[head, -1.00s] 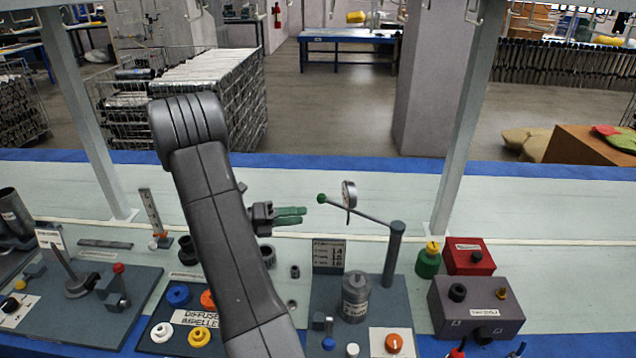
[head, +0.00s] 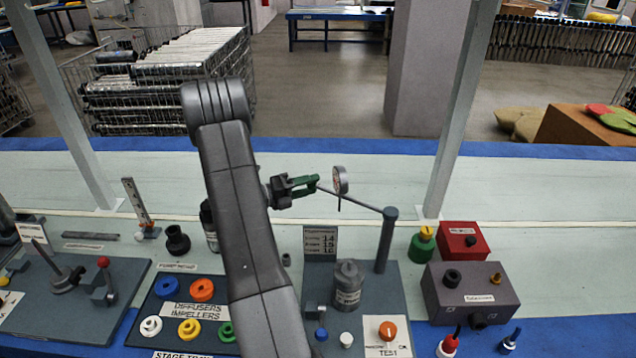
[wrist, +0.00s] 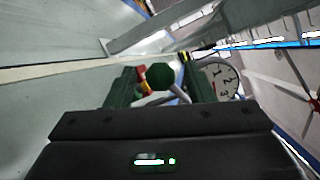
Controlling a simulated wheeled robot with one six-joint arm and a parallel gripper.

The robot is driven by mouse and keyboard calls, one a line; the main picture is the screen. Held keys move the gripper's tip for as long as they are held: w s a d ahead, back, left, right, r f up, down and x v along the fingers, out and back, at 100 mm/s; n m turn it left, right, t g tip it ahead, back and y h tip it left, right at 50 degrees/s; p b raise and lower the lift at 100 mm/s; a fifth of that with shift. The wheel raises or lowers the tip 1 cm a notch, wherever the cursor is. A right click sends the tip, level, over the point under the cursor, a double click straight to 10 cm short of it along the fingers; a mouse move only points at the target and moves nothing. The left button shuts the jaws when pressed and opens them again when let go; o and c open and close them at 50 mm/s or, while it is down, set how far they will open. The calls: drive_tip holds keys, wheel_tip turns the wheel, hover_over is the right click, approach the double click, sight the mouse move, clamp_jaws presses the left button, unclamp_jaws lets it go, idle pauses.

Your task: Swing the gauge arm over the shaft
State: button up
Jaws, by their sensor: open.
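The gauge arm (head: 362,203) is a thin grey rod running from the top of a dark post (head: 386,242) leftward and away, with a round dial gauge (head: 340,180) near its free end. In the wrist view, its green knob (wrist: 160,76) sits between the two green fingers of my gripper (wrist: 161,88), with the white dial (wrist: 223,80) beside the right finger. In the head view my gripper (head: 308,184) is open at the rod's end and largely hides the knob. A grey cylinder (head: 347,287), perhaps the shaft, stands on the test plate left of the post.
A small number board (head: 320,241) stands behind the cylinder. The test plate (head: 396,300) also carries an orange knob (head: 387,330). A red box (head: 459,240) and a grey box (head: 471,290) stand to the right. The pale bench behind the arm is clear.

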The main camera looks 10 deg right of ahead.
drive_tip(key=shift+x, duration=1.55)
clamp_jaws()
